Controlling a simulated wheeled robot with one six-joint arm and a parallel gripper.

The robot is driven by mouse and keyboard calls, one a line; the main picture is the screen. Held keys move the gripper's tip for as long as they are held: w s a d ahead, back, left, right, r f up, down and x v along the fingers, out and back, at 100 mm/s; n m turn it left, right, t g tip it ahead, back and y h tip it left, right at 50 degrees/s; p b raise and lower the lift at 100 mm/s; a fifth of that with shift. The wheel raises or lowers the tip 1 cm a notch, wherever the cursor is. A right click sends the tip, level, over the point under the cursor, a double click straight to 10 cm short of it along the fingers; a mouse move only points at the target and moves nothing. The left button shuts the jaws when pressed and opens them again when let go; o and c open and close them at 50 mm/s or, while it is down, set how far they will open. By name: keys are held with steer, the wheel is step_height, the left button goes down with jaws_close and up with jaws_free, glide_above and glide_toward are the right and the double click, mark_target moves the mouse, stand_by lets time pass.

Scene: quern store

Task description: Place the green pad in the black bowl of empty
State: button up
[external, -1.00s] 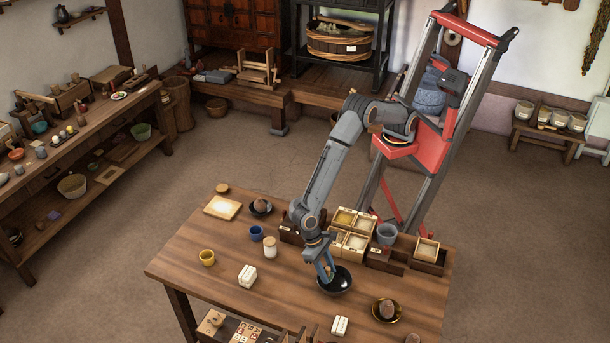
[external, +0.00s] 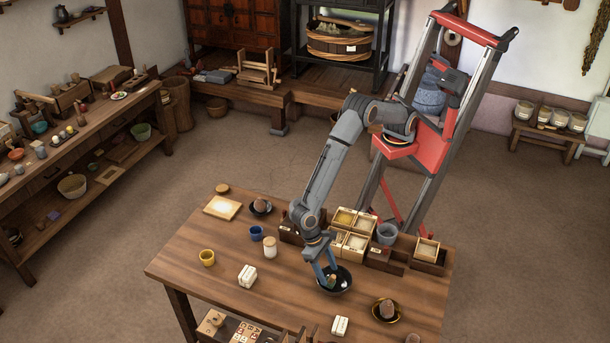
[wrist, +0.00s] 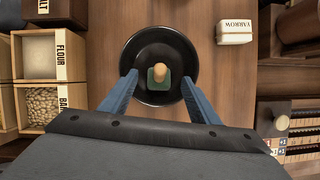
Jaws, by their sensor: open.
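The black bowl (external: 343,284) stands on the wooden table below my gripper; it also shows in the wrist view (wrist: 160,42). The green pad (wrist: 152,84) lies inside the bowl, with a tan rounded knob (wrist: 160,72) on it. My gripper (wrist: 160,80) is open, its two blue fingers apart on either side of the pad and knob. In the external view my gripper (external: 331,281) is low over the bowl, and the pad is small there and partly hidden by the fingers.
Wooden boxes (external: 350,240) of dry goods stand behind the bowl. A white packet (external: 340,326) and a dark dish with a brown lump (external: 387,309) are close by on the front right.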

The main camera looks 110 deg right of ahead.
steer(key=b+v, duration=0.3)
steer(key=v, duration=0.8)
steer(key=shift+r, duration=0.3)
steer(key=shift+w+d, duration=0.1)
steer(key=shift+d, duration=0.1)
steer(key=s+d+r+n+t+h+b, duration=0.1)
steer(key=s+d+r+n, duration=0.2)
steer(key=d, duration=0.9)
steer(key=s+d+r+n+t+h+b, duration=0.1)
steer(key=s+d+n+b, duration=0.3)
steer(key=d, duration=0.8)
steer(key=s+d+f+n+p, duration=0.1)
steer(key=s+d+f+p, duration=0.1)
steer(key=s+d, duration=0.4)
steer(key=s+d+f+n+t+h+p, duration=0.1)
steer(key=s+d+f+n+p, duration=0.1)
steer(key=s+d, duration=0.5)
steer(key=s+p, duration=0.1)
steer(key=s, duration=0.1)
steer(key=shift+s+d+f+n+h, duration=0.25)
steer(key=shift+s+f+n+h, duration=0.05)
steer(key=shift+s+f, duration=0.1)
steer(key=shift+r, duration=0.15)
